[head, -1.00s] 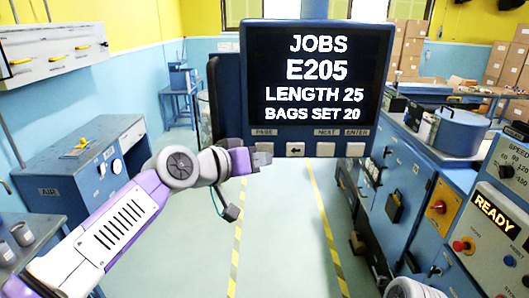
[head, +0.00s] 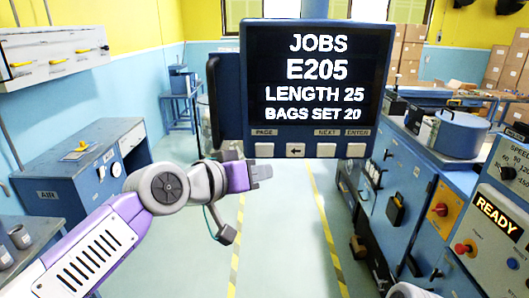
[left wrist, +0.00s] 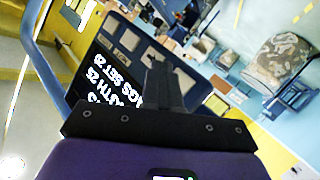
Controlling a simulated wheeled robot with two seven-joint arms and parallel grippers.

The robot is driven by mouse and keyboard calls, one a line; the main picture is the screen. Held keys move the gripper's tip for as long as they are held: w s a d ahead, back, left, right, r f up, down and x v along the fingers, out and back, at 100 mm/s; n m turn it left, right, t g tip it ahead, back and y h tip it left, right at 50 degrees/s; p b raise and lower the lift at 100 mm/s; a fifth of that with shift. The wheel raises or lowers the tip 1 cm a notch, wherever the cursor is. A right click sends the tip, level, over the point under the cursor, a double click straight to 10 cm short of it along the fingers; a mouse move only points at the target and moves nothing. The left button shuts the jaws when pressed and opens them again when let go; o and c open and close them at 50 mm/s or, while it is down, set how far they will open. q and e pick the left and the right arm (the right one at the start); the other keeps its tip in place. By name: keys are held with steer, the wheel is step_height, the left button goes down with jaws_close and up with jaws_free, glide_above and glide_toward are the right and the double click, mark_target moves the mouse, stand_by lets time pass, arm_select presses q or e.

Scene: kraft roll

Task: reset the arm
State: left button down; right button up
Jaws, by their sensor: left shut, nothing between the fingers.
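My left arm comes in from the left in the head view. My left gripper (head: 262,173) is shut and empty, just below the left end of the button row on the panel. The black screen (head: 312,72) reads JOBS, E205, LENGTH 25, BAGS SET 20. The square buttons (head: 295,150) sit in a row under it, and the gripper appears apart from them. In the left wrist view, the closed fingers (left wrist: 165,68) point up the picture, with the tilted screen (left wrist: 118,92) behind them. My right gripper is not in view.
A blue machine with a READY display (head: 497,213) and a round metal pot (head: 460,133) stands on the right. A blue cabinet (head: 85,165) is at the left under a wall box (head: 52,55). The floor between the yellow lines (head: 275,235) is clear.

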arm_select(q)
steer(key=shift+f, duration=0.1)
stand_by(0.3)
